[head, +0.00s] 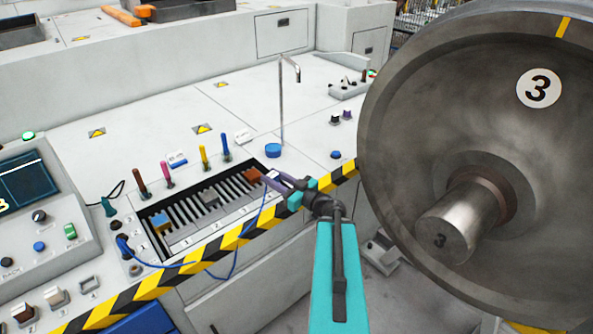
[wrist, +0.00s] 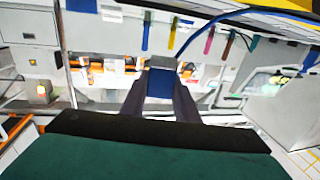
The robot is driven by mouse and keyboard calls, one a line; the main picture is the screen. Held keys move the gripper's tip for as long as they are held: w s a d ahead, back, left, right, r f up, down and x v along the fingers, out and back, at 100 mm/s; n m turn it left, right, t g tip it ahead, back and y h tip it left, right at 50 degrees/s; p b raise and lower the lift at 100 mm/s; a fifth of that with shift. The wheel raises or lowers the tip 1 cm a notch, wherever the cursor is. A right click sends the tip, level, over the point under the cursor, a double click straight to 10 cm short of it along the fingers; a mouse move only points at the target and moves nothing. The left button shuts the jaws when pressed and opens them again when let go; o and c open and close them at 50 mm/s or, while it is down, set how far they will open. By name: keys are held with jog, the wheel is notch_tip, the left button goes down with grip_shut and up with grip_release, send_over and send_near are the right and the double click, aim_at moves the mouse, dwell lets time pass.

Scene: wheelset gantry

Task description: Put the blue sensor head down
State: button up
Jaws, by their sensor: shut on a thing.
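The blue sensor head shows in the wrist view (wrist: 160,84), a blue block with a grey end between my two dark fingers. A blue cable runs from it to the upper right. In the head view my gripper (head: 281,184) is shut on it at the right end of the black slotted tray (head: 158,207), beside an orange-brown block (head: 252,175). The fingers mostly hide the head there. Its blue cable (head: 236,255) hangs in a loop over the striped edge and runs back to the left of the tray. I cannot tell whether the head touches anything.
A blue block (head: 160,222) and a grey block (head: 210,196) sit in the tray. Several coloured upright handles stand behind it. A thin bent rod (head: 282,105) and a blue round knob (head: 272,150) are nearby. A large wheel (head: 430,110) numbered 3 fills the right.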

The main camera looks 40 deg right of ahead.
jog(key=s+d+f+h, duration=0.1)
jog(key=d, duration=0.1)
jog(key=s+d+m+h, duration=0.1)
jog(key=s+d, duration=0.1)
jog(key=d, duration=0.1)
jog(key=s+d+f+m+h, duration=0.1)
jog(key=s+d, duration=0.1)
jog(key=shift+d+f+b, duration=0.3)
jog(key=shift+d+b, duration=0.05)
jog(key=shift+w+d+f+b, duration=0.25)
jog(key=shift+w+b, duration=0.1)
jog(key=shift+b, duration=1.25)
jog(key=w+d+b, duration=0.1)
jog(key=b, duration=0.8)
jog(key=shift+w+d, duration=0.1)
jog(key=shift+d, duration=0.05)
jog(key=shift+w+d+f+b, duration=0.1)
jog(key=shift+w+d+f, duration=0.05)
jog(key=shift+w+d, duration=1.35)
jog(key=shift+w+d+f+b, duration=0.1)
jog(key=shift+w+d+f, duration=0.05)
jog(key=shift+w+d, duration=1.3)
jog(key=shift+w+d+f+b, duration=0.1)
jog(key=shift+w+d+f, duration=0.05)
jog(key=shift+w+d, duration=1.35)
jog(key=shift+s+d, duration=0.2)
jog(key=shift+s, duration=0.05)
jog(key=shift+w+d, duration=0.3)
jog(key=shift+f+b, duration=0.3)
jog(key=shift+f, duration=1.5)
